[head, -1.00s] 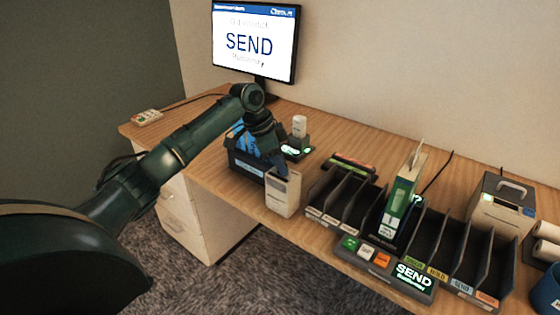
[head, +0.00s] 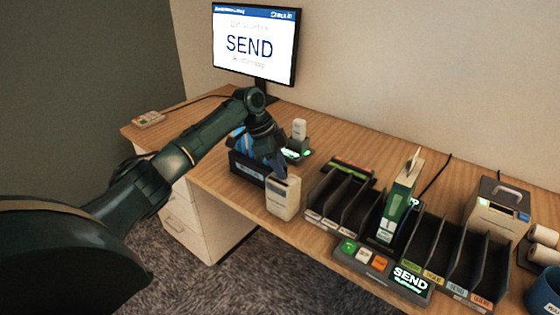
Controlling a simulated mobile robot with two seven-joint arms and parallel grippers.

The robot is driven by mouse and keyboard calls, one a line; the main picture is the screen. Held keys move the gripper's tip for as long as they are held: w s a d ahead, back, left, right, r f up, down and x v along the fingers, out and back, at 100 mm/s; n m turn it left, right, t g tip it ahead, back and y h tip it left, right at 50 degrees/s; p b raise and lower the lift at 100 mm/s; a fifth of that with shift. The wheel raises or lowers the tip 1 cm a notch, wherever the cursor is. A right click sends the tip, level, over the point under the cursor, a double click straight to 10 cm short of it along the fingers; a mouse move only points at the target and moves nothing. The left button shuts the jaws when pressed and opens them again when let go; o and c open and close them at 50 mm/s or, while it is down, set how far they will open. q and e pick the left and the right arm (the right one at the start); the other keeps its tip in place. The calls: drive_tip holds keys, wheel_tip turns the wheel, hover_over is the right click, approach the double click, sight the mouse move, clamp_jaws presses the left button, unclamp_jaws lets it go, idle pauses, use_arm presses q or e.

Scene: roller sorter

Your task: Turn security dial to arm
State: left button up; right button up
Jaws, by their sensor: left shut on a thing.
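My left gripper (head: 280,170) reaches down past the dark bin to the top back edge of a small pale box (head: 284,199) at the front edge of the desk. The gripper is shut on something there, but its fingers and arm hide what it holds. I cannot make out a security dial; it may be hidden behind the gripper. The pale box stands upright, with a small dark mark on its front. My right gripper is not in view.
A dark bin (head: 245,168) with blue contents stands left of the pale box. A black slotted sorter (head: 318,220) and a button panel (head: 341,257) lie to the right. A monitor (head: 252,80) reading SEND stands behind. The desk's left end (head: 190,120) is mostly clear.

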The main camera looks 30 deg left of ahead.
use_arm(q)
drive_tip(key=m+g, duration=0.1)
drive_tip(key=m, duration=0.1)
drive_tip(key=shift+w+m+h, duration=0.15)
drive_tip(key=shift+m+h, duration=0.15)
drive_tip(key=shift+m, duration=0.1)
drive_tip(key=m+g+b, duration=0.1)
drive_tip(key=m, duration=0.2)
drive_tip(key=shift+w+m+g+b, duration=0.1)
drive_tip(key=shift+m+g+b, duration=0.35)
drive_tip(key=shift+m, duration=0.35)
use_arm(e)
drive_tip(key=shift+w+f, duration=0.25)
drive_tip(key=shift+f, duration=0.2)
use_arm(q)
drive_tip(key=shift+m, duration=0.4)
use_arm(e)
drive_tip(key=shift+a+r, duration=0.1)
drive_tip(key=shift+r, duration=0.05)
use_arm(q)
drive_tip(key=o, duration=1)
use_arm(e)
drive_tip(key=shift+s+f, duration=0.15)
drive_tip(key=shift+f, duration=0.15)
